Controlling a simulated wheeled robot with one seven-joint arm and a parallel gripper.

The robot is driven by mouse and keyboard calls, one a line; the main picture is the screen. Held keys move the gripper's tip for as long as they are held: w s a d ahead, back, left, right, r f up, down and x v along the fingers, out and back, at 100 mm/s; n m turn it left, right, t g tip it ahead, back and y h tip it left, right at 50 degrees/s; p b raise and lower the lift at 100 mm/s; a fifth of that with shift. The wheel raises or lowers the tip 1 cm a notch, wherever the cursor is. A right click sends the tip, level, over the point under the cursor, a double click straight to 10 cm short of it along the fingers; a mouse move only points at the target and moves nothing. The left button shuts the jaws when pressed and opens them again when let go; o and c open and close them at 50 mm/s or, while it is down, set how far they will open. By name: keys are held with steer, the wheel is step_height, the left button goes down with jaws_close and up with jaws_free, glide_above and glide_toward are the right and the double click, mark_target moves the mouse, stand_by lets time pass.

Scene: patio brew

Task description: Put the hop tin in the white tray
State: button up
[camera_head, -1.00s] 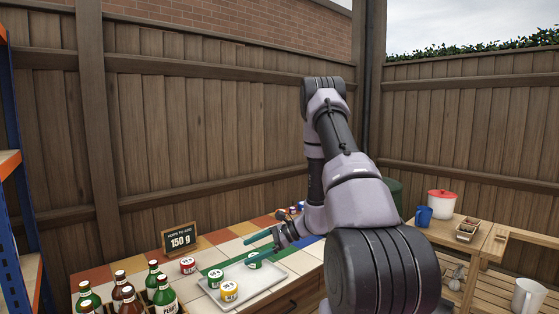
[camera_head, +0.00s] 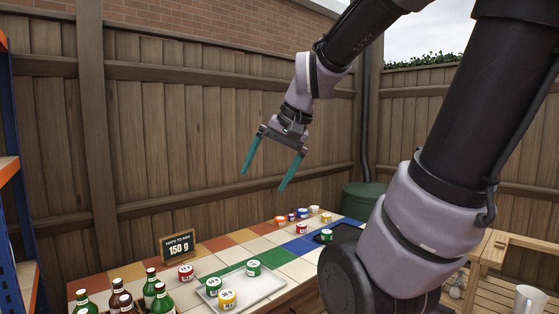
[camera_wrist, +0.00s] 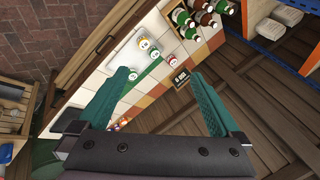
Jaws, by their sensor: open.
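The white tray (camera_head: 264,287) lies on the tiled counter. A red tin (camera_head: 186,272) sits on the tiles left of the tray. Another green tin (camera_head: 326,236) rests on a dark flat thing farther right. The labels are too small to tell which is the hop tin. My gripper (camera_head: 264,180) is open and empty, high above the counter. In the wrist view, its fingers (camera_wrist: 160,73) are spread with nothing between them.
Several coloured tins, one of them orange (camera_head: 279,221), stand at the counter's far end. Bottles (camera_head: 153,284) crowd the near left. A sign (camera_head: 178,246) reading 150 g stands at the back edge by the fence. A dark green bin (camera_head: 364,199) is beyond the counter.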

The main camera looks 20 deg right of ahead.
steer(key=shift+s+d+r+n+t+h, duration=0.25)
steer(key=shift+s+r+t, duration=0.1)
steer(key=shift+s+r, duration=0.2)
steer(key=shift+s+d+r+n+t+h, duration=0.15)
steer(key=shift+s+d+r+t+h, duration=0.1)
steer(key=shift+s+r+t, duration=0.25)
steer(key=shift+s+d+r+n+t+h, duration=0.2)
steer(key=shift+s+d+r+t, duration=0.05)
steer(key=shift+s+r, duration=0.3)
